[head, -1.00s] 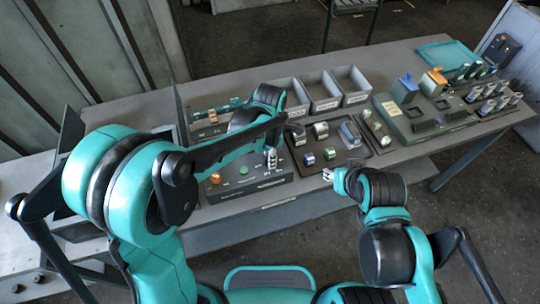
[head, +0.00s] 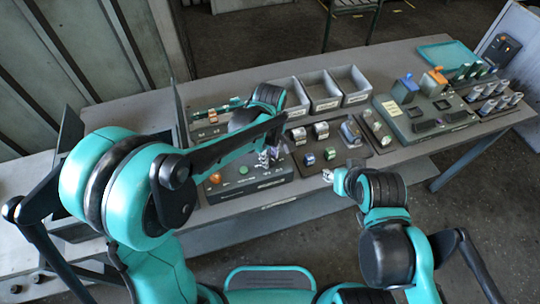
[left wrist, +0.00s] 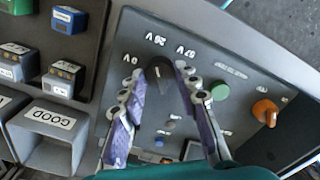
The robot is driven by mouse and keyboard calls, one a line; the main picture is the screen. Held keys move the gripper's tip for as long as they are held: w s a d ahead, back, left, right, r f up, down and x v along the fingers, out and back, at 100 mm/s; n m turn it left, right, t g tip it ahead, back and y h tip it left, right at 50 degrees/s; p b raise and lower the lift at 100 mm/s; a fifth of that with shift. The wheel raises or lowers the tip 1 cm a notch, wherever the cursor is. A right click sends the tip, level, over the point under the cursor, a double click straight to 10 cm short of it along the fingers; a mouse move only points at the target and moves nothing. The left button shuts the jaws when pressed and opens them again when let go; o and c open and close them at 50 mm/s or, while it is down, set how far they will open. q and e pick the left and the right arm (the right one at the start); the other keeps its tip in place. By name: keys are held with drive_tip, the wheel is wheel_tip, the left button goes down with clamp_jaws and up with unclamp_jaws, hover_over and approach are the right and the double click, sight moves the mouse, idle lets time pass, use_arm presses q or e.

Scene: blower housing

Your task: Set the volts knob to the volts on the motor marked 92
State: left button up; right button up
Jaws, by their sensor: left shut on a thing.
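The dark volts knob (left wrist: 160,76) sits on the grey control panel (left wrist: 235,95) between the purple-padded fingers of my left gripper (left wrist: 156,100), which is shut on it. Three voltage labels arc around the knob in the left wrist view; its narrow end appears to face the middle one. In the head view my left gripper (head: 268,158) is over the panel (head: 250,190). Several motors, such as a blue one (left wrist: 68,20) and a green one (head: 330,153), stand in the dark tray (head: 345,160). Their markings are too small to read, so I cannot tell which is 92. My right gripper (head: 340,182) is in front of the tray.
A green button (left wrist: 219,92) and an orange knob (left wrist: 265,112) are beside the volts knob on the panel. A bin labelled GOOD (left wrist: 45,145) stands close by in the left wrist view. Grey bins (head: 322,106) stand behind the motor tray, with a grey fixture (head: 400,118) to the right.

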use_arm(q)
drive_tip(key=m, duration=1.2)
drive_tip(key=shift+m, duration=0.4)
drive_tip(key=m, duration=1.2)
drive_tip(key=o, duration=1.2)
drive_tip(key=shift+c, duration=0.2)
drive_tip(key=shift+r, duration=0.1)
